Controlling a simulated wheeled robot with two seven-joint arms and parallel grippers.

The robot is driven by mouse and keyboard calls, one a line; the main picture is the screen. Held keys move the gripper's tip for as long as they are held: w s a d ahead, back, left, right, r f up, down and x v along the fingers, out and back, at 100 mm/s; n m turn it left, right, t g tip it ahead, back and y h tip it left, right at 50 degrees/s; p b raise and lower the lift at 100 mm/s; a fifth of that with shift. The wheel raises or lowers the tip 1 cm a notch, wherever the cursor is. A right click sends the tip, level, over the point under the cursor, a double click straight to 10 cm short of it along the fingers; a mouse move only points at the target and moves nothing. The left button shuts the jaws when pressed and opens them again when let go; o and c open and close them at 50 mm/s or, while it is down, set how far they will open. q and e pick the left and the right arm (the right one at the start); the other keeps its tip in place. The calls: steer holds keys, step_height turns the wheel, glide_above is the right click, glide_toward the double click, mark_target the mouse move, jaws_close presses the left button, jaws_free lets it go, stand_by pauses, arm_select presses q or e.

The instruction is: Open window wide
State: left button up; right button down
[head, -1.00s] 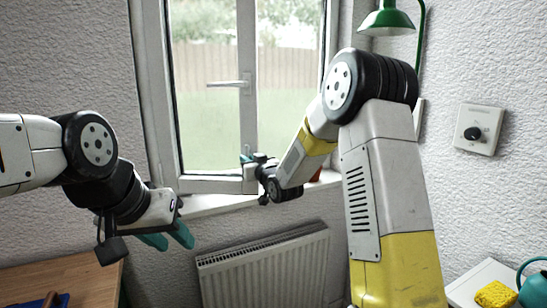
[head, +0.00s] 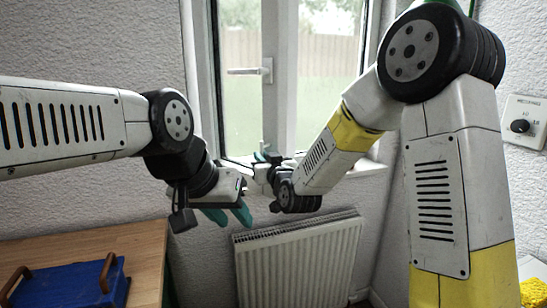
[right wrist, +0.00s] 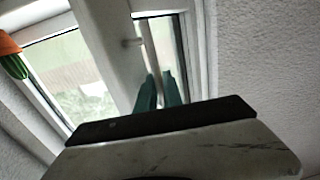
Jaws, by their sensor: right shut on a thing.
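The white-framed window sash (head: 283,70) stands swung into the room, with its lever handle (head: 245,71) lying horizontal. My right gripper (head: 264,160) is at the sash's lower edge in the head view. Its teal fingers (right wrist: 160,92) are shut on the sash edge, though the exact contact is partly hidden. My left gripper (head: 228,216) hangs lower, in front of the wall below the sill, with its teal fingers apart and empty.
A white radiator (head: 300,262) stands below the window. A wooden table (head: 140,255) with a blue case (head: 72,285) is at lower left. A wall dial (head: 520,126) and yellow sponge (head: 534,293) are at right. An orange and green object (right wrist: 11,58) shows in the wrist view.

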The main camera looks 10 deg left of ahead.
steer(key=shift+a+r, duration=0.1)
steer(key=shift+a, duration=0.1)
steer(key=c, duration=1.5)
jaws_free()
steer(key=shift+s+d, duration=0.15)
steer(key=v, duration=0.7)
steer(key=shift+s, duration=0.15)
